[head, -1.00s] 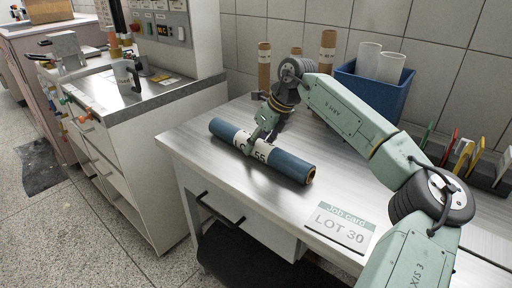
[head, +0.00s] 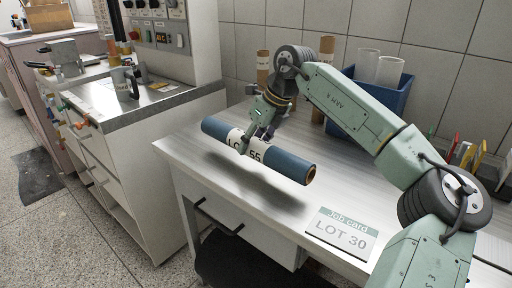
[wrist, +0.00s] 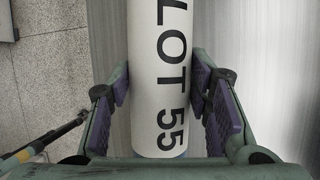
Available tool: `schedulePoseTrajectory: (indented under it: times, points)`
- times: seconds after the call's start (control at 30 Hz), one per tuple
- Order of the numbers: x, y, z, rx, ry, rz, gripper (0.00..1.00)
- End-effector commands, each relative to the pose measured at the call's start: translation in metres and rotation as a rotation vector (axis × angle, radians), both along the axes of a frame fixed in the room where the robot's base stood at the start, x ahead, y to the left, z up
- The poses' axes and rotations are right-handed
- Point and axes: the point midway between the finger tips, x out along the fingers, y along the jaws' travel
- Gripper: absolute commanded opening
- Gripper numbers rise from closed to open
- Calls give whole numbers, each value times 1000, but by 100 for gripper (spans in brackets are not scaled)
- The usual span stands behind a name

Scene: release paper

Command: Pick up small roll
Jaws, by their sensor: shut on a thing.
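The small roll is a blue roll (head: 289,165) with a white band, part of whose lettering shows as "55". In the head view it hangs above the white table, with its shadow below it. My gripper (head: 249,143) is shut around its middle from above. In the wrist view the white band (wrist: 158,60) reads "LOT 55" and lies between the two purple finger pads of my gripper (wrist: 163,98). The roll's near end shows an open brown core. The fingers hide part of the band in the head view.
A job card reading "LOT 30" (head: 343,234) lies at the table's front right. A blue bin (head: 372,105) with pale tubes and several brown rolls stand at the back. Colored upright items (head: 466,155) are at the right. A cabinet (head: 140,150) stands left across a gap.

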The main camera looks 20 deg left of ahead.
Motion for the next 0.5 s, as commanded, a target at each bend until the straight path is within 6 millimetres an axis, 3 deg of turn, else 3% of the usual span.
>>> schedulePoseTrajectory:
  times: [0.3, 0.5]
  points:
    - [-80, -1, 4, -2, -5, 1, 3]
    - [-116, 0, 9, 0, -2, 0, 3]
